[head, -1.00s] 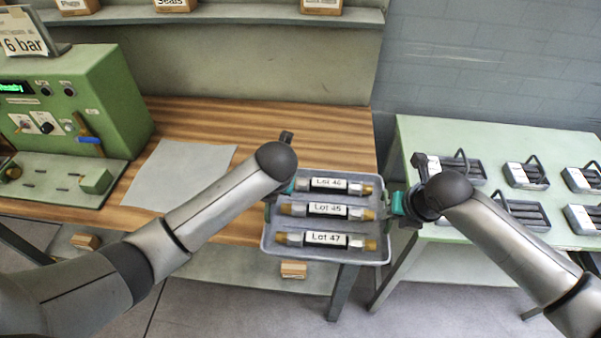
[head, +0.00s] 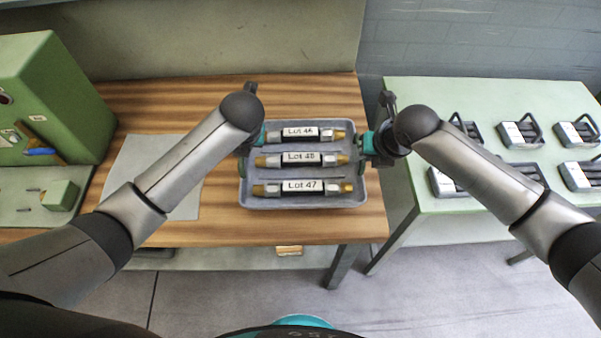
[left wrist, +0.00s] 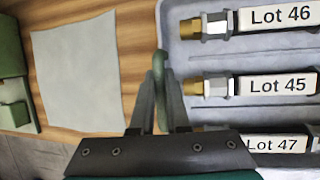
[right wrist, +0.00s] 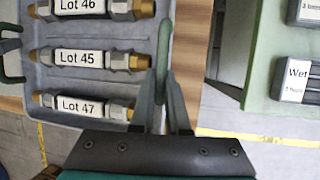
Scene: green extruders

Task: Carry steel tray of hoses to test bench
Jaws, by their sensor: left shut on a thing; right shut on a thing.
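A grey steel tray (head: 318,201) holds three hoses with brass ends, labelled Lot 46 (head: 300,133), Lot 45 (head: 300,158) and Lot 47 (head: 302,187). In the head view it appears over the right part of the wooden test bench (head: 225,228); I cannot tell whether it touches the top. My left gripper (left wrist: 161,95) is shut on the tray's left green handle (left wrist: 162,70). My right gripper (right wrist: 163,95) is shut on the right green handle (right wrist: 163,50). In the head view the arm ends partly hide both handles.
A grey sheet (head: 150,165) lies on the bench to the left of the tray. A green test machine (head: 60,90) stands at the far left. A pale green table (head: 440,90) with several small trays stands at the right, with a gap between it and the bench.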

